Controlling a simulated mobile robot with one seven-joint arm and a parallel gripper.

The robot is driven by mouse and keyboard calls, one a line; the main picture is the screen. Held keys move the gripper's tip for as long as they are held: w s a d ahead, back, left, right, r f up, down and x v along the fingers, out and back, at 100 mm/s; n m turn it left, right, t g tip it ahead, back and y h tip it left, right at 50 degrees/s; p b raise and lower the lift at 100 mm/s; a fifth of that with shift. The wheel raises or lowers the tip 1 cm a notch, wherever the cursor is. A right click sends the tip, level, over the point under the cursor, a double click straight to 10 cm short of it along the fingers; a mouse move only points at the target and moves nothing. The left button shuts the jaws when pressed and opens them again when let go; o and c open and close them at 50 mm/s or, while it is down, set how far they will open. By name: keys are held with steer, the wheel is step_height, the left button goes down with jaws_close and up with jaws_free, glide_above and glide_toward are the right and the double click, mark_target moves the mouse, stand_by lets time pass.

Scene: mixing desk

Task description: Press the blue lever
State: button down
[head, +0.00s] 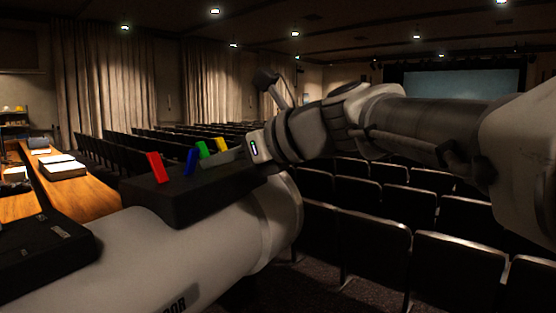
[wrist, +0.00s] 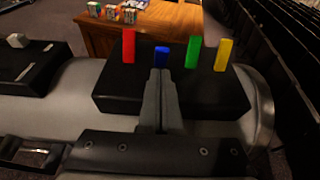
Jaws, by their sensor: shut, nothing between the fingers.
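A black box (head: 165,199) carries a row of coloured levers and also shows in the wrist view (wrist: 112,92). The blue lever (head: 191,161) is second from the left, between the red lever (head: 155,167) and the green lever (head: 203,150). It leans differently from the others in the head view and looks lower in the wrist view (wrist: 161,57). My gripper (wrist: 161,73) is shut and empty, its fingertips right in front of the blue lever and covering its base. I cannot tell whether they touch. In the head view my gripper (head: 218,158) reaches over the box from the right.
The yellow lever (head: 220,144) stands at the right end of the row. Another black box (head: 40,250) lies to the left. A wooden desk (head: 82,187) with papers stands behind it. Rows of dark seats (head: 370,245) fill the right side.

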steer(key=shift+w+a+r, duration=0.4)
steer(key=shift+a, duration=0.25)
steer(key=shift+r+p, duration=0.2)
steer(key=shift+p, duration=0.3)
steer(key=shift+r+p, duration=0.1)
steer(key=shift+p, duration=0.25)
steer(key=shift+a+h, duration=0.1)
steer(key=shift+h, duration=0.2)
